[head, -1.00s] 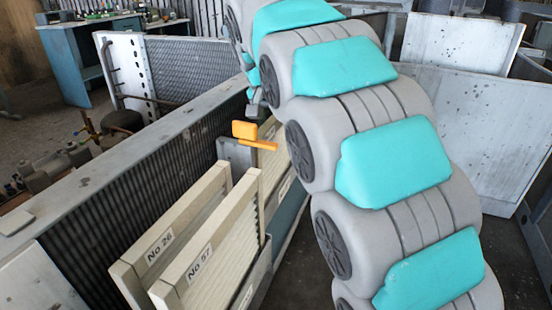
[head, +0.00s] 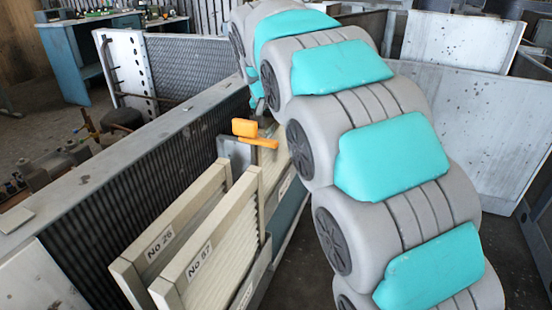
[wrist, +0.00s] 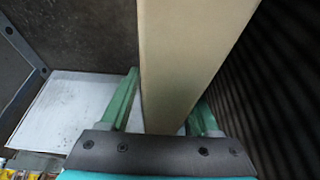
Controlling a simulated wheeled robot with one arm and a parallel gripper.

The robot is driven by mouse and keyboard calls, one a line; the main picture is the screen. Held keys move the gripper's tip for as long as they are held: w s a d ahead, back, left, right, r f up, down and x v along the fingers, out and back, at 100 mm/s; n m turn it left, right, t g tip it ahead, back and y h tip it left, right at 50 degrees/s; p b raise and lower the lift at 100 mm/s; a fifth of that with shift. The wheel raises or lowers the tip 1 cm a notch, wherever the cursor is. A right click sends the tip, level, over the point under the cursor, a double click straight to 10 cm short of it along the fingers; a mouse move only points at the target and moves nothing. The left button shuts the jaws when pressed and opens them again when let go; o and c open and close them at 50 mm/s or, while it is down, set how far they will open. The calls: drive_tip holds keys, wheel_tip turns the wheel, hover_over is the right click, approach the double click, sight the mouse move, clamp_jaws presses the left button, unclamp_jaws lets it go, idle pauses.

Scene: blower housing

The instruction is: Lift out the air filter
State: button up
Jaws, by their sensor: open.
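Two pale framed filter panels stand upright side by side in the housing in the head view, labelled No 26 (head: 160,246) and No 57 (head: 198,262). In the wrist view, a beige upright piece (wrist: 188,55) runs between the two green fingers of my gripper (wrist: 165,92). The fingers are open, one on each side of it. A gap shows at the left finger; whether the right finger touches is unclear. I cannot tell which labelled panel this piece belongs to. In the head view my arm hides most of the gripper.
An orange latch-like part (head: 245,128) sits near the panels' far end. A dark ribbed wall (head: 130,195) with a grey top edge (head: 125,150) runs along the left. A large grey panel (head: 480,130) stands behind my arm on the right.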

clamp_jaws()
idle(0.6)
idle(0.9)
